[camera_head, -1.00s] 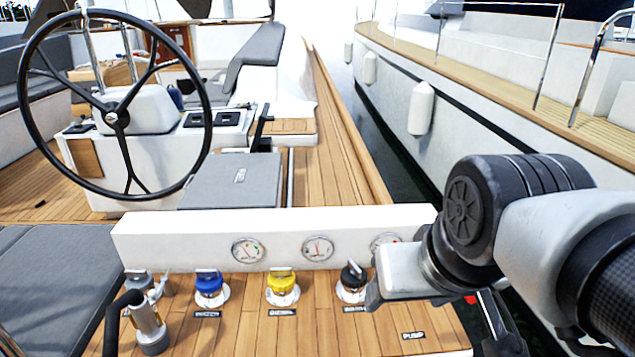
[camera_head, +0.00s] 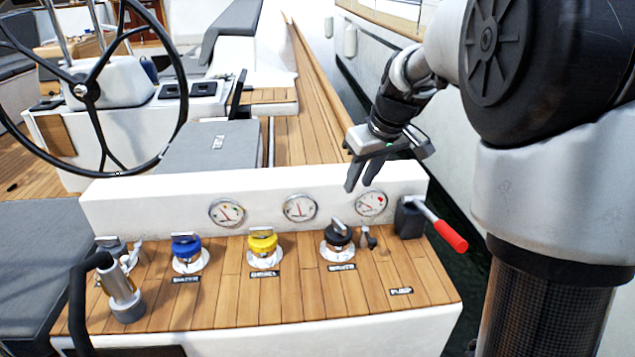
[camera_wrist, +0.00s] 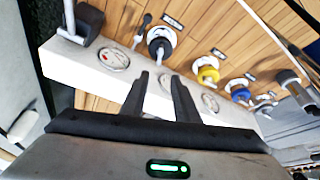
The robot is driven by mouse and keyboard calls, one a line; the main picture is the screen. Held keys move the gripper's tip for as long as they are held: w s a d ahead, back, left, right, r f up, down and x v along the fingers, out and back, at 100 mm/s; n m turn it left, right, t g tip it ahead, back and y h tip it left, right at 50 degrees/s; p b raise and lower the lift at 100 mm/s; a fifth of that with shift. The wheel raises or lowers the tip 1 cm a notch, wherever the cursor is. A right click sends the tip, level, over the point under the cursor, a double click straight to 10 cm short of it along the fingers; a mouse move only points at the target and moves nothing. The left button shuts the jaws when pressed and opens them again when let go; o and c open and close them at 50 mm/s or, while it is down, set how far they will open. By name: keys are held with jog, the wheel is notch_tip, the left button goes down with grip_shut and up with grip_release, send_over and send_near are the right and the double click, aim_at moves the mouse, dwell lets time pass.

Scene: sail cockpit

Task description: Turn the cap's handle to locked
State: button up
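Three deck caps stand in a row on the teak ledge: a blue cap (camera_head: 186,248), a yellow cap (camera_head: 262,244) and a black cap (camera_head: 338,240). Each has a bar handle on top. The blue and yellow handles lie roughly crosswise in the head view; the black cap's handle (camera_head: 340,228) slants. I cannot tell which positions mean locked. My gripper (camera_head: 360,186) is open and empty, above the white gauge panel, behind and above the black cap. In the wrist view its fingers (camera_wrist: 159,76) point toward the black cap (camera_wrist: 161,42), apart from it.
A pump lever with a red grip (camera_head: 450,236) sticks out right of the black cap. A grey cap (camera_head: 112,247) stands at the left, behind a metal fitting with a black handle (camera_head: 122,292). The white panel (camera_head: 140,205) with gauges stands behind the caps.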

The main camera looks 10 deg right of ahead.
aim_at(339, 222)
jog(key=b+x, duration=0.4)
jog(key=x, duration=1.3)
jog(key=shift+f, duration=0.2)
grip_shut()
